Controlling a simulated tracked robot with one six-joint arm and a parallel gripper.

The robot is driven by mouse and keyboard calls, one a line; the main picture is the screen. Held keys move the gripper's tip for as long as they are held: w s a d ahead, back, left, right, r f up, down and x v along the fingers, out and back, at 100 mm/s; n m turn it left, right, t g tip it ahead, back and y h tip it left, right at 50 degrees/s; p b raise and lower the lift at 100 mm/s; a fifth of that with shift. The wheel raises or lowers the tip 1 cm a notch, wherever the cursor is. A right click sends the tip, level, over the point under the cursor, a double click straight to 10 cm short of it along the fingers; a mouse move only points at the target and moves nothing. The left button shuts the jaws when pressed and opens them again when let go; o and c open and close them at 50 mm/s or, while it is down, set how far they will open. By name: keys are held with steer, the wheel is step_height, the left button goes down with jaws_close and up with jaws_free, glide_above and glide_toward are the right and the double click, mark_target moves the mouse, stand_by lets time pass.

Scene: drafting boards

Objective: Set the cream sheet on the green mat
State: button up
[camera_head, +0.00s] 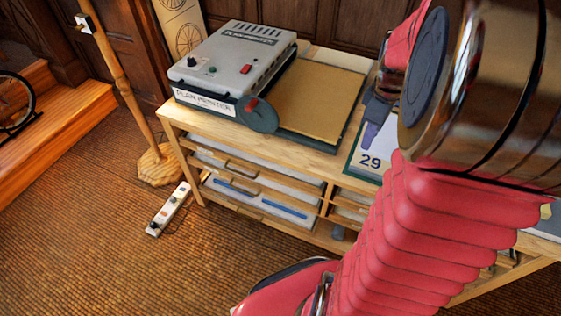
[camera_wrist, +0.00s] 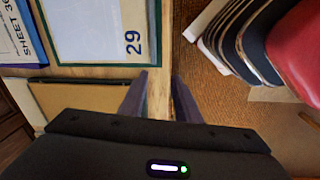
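A pale panel marked 29 with a dark green border (camera_head: 349,170) lies on the wooden bench, partly hidden by my arm. The green border also shows in the wrist view (camera_wrist: 100,64), around a bluish-white surface with a cream strip (camera_wrist: 133,14). I cannot tell whether this strip is the cream sheet or whether the border is the green mat. My gripper (camera_head: 371,136) is above the far part of this panel in the head view. In the wrist view my gripper (camera_wrist: 160,82) has its two fingers apart, with nothing between them, over the bench edge.
A grey plan printer (camera_head: 235,62) stands on the bench, with a tan board (camera_head: 318,98) beside it. A blue item lettered SHEET (camera_wrist: 12,30) lies at the wrist view's upper left. A wooden pole (camera_head: 115,75) and a power strip (camera_head: 168,208) are on the floor left.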

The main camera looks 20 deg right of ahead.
steer(key=a+r+m+t, duration=0.1)
steer(key=a+r, duration=0.3)
steer(key=a, duration=0.4)
steer(key=a+r+m+t, duration=0.1)
steer(key=a+r+m, duration=0.15)
steer(key=a, duration=0.45)
steer(key=s+a+r+m+t, duration=0.1)
steer(key=s+a, duration=0.2)
steer(key=a, duration=0.4)
steer(key=s+a+r+m+t, duration=0.1)
steer(key=s+a+r+m, duration=0.1)
steer(key=a, duration=0.5)
steer(key=shift+s+r+t+y, duration=0.2)
steer(key=shift+s+t+y, duration=0.15)
steer(key=shift+s, duration=0.35)
